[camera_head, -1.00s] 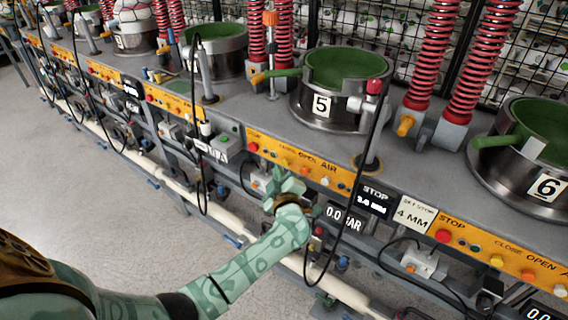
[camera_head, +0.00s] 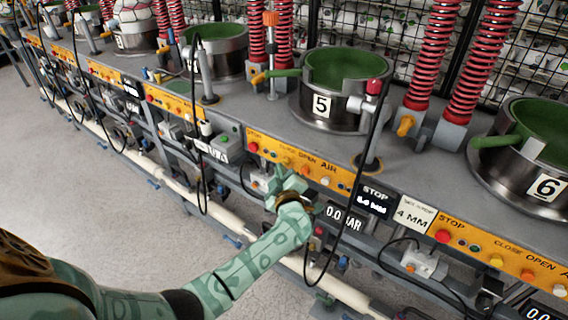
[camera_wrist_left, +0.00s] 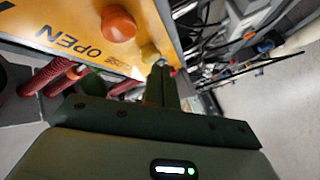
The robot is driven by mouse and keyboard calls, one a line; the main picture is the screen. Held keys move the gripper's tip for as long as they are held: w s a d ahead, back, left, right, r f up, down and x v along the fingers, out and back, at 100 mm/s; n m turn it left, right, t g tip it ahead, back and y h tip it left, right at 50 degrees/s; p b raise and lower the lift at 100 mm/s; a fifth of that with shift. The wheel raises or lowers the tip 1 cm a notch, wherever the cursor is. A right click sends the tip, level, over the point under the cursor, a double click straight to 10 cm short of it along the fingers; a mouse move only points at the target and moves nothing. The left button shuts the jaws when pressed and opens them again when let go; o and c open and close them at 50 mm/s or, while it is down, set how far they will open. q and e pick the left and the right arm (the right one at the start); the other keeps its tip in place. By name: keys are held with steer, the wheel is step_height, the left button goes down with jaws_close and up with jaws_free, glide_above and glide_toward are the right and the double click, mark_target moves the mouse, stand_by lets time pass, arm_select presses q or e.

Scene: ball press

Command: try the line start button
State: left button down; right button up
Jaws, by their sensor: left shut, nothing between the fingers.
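No button that I can read as the line start button shows. My left gripper (camera_head: 300,176) is shut and empty, just in front of the lower edge of the yellow panel (camera_head: 342,181) of station 5. In the left wrist view its closed fingers (camera_wrist_left: 160,74) point at a yellow button (camera_wrist_left: 150,54), beside an orange button (camera_wrist_left: 117,24) near the word OPEN. Whether they touch is unclear. My right gripper is out of view.
Press pot 5 (camera_head: 322,106) and pot 6 (camera_head: 545,187) stand on the grey bench above. A black cable (camera_head: 352,203) hangs right of my left gripper. A black display (camera_head: 374,201) and white card (camera_head: 413,214) sit further right. The floor at left is clear.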

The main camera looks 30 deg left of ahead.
arm_select(q)
steer(key=shift+w+d, duration=0.1)
steer(key=shift+w, duration=0.35)
stand_by(0.5)
steer(key=shift+s, duration=0.1)
steer(key=shift+s+p, duration=0.65)
steer(key=shift+s, duration=0.15)
